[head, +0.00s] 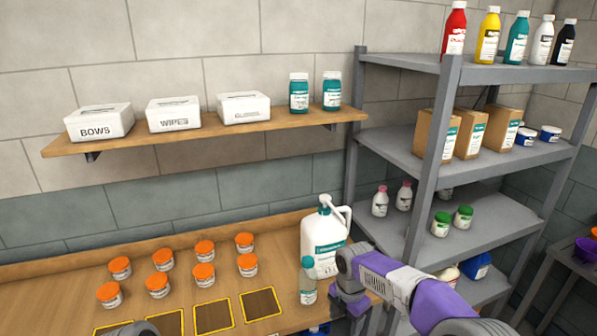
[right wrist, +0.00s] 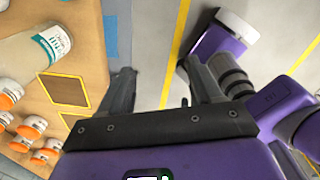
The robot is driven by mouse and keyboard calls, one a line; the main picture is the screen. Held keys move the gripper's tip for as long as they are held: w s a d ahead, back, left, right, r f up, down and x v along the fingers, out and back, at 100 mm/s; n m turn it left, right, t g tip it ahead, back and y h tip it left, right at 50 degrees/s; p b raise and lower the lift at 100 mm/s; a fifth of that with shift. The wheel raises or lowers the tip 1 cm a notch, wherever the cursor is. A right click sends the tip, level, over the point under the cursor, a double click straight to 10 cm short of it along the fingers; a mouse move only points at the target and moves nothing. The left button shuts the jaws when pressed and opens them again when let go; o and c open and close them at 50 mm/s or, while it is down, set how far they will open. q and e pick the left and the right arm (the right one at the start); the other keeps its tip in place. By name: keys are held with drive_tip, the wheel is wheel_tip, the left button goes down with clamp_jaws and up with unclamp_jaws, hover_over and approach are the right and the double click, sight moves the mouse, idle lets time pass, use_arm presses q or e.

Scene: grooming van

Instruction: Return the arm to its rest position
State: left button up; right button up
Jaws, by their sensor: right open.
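My right arm (head: 400,285) reaches in from the lower right of the head view, beside the bench's right end. Its purple and grey links are close to the white jug and small bottle; whether they touch cannot be told. The right gripper (right wrist: 163,85) shows in the right wrist view with its two fingers apart and nothing between them. Behind the fingers are grey floor and a yellow line, just off the bench edge. A grey rounded part at the bottom edge of the head view may be my left arm; no left fingers show.
The wooden bench (head: 50,290) holds several orange-lidded jars (head: 162,259), yellow-framed squares (head: 213,317), a white jug (head: 322,240) and a small clear bottle (head: 308,282). A wall shelf (head: 215,132) holds boxes and teal bottles. A grey shelving rack (head: 447,110) stands at right.

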drive_tip(key=s+a+f+m+y, duration=0.15)
drive_tip(key=s+f+m, duration=0.35)
drive_tip(key=f, duration=0.5)
drive_tip(key=s+a+f+m+y, duration=0.1)
drive_tip(key=s+f+m+y, duration=0.15)
drive_tip(key=f+m, duration=0.7)
use_arm(q)
drive_tip(key=shift+w+f, duration=0.15)
drive_tip(key=shift+w, duration=0.6)
use_arm(e)
drive_tip(key=s+f+m, duration=0.4)
drive_tip(key=s+m, duration=0.3)
drive_tip(key=s, duration=0.1)
drive_tip(key=s+f+m, duration=0.5)
drive_tip(key=s+m, duration=0.2)
drive_tip(key=s, duration=0.1)
drive_tip(key=shift+d+f+t, duration=0.2)
drive_tip(key=shift+t, duration=0.1)
